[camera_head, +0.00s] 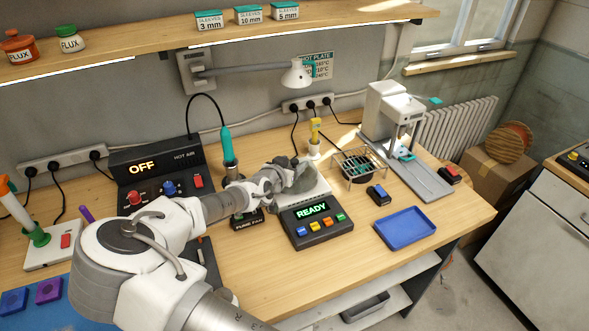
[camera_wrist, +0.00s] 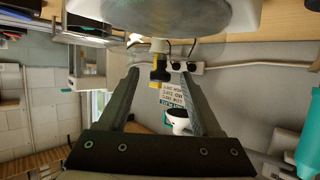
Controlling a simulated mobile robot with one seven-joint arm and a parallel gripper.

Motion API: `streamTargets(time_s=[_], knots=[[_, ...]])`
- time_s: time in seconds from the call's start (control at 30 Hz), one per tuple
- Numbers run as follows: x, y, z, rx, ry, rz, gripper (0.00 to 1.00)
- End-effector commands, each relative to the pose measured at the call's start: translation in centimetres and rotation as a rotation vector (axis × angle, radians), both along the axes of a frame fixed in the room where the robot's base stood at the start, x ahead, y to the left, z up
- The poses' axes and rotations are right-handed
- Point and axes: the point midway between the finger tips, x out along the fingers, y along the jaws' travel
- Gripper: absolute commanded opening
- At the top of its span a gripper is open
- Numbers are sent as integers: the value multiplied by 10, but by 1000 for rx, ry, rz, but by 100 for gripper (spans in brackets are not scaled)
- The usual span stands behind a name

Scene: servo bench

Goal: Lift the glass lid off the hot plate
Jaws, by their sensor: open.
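The hot plate (camera_head: 318,192) is a white unit behind a dark panel (camera_head: 312,210) reading READY in green. My gripper (camera_head: 300,172) is over the hot plate in the head view, and my arm hides part of it. In the upside-down wrist view, my gripper (camera_wrist: 160,74) is open, its two fingers apart with nothing between them. A pale round grey surface of the hot plate (camera_wrist: 235,12) fills the top edge there.
A yellow-handled tool in a white holder (camera_head: 315,140) stands just behind the hot plate. A wire rack (camera_head: 360,163) and a white press (camera_head: 390,115) stand to the right. A blue tray (camera_head: 405,229) lies front right. A lamp (camera_head: 297,72) hangs above. Bare bench lies left of the tray.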

Motion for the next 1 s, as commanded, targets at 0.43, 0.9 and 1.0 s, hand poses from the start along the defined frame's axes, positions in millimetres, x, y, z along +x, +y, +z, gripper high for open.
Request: streamTargets(time_s=[0.43, 0.9, 1.0], knots=[[16, -6, -7, -1, -1, 1, 65], [16, -6, -7, -1, -1, 1, 0], [16, -6, -6, -1, -2, 1, 0]])
